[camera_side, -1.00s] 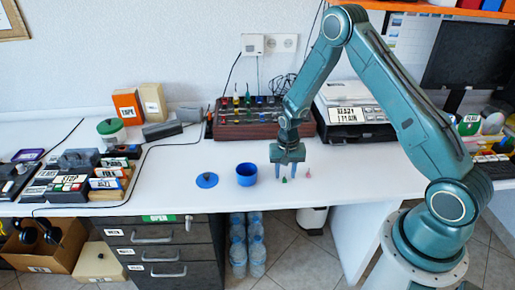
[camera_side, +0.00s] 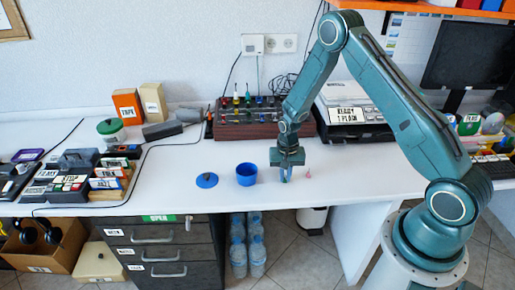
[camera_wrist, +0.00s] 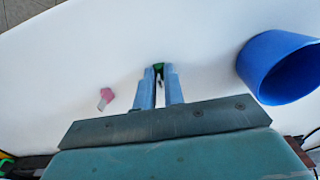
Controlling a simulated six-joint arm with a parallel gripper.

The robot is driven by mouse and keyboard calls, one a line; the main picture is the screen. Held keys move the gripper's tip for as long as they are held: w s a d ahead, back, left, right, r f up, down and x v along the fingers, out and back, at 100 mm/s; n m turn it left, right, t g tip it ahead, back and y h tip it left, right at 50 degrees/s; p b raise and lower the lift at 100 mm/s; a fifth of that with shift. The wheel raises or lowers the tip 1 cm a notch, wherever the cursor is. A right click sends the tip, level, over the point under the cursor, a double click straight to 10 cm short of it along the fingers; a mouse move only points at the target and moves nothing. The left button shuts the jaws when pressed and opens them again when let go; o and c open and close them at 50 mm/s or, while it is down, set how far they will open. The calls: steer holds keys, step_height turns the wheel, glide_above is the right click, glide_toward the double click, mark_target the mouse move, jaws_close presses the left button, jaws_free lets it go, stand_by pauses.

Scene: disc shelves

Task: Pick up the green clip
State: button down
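The green clip (camera_wrist: 159,69) shows in the wrist view between the tips of my gripper's two blue fingers. My gripper (camera_side: 286,179) points straight down at the white table, right of the blue cup. Its fingers are close together, shut on the clip, with the tips at about table height. In the side view the clip is mostly hidden by the fingers. The wrist view also shows my gripper (camera_wrist: 159,74) with a narrow gap between the fingers, filled at the tip by green.
A blue cup (camera_side: 246,175) stands left of my gripper, with a blue lid (camera_side: 207,180) further left. A pink clip (camera_side: 308,174) lies close on the right. A tool rack (camera_side: 235,130) is behind. The table around these is clear.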

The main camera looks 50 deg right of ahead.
stand_by(0.4)
step_height(320, 180, up, 20)
stand_by(0.8)
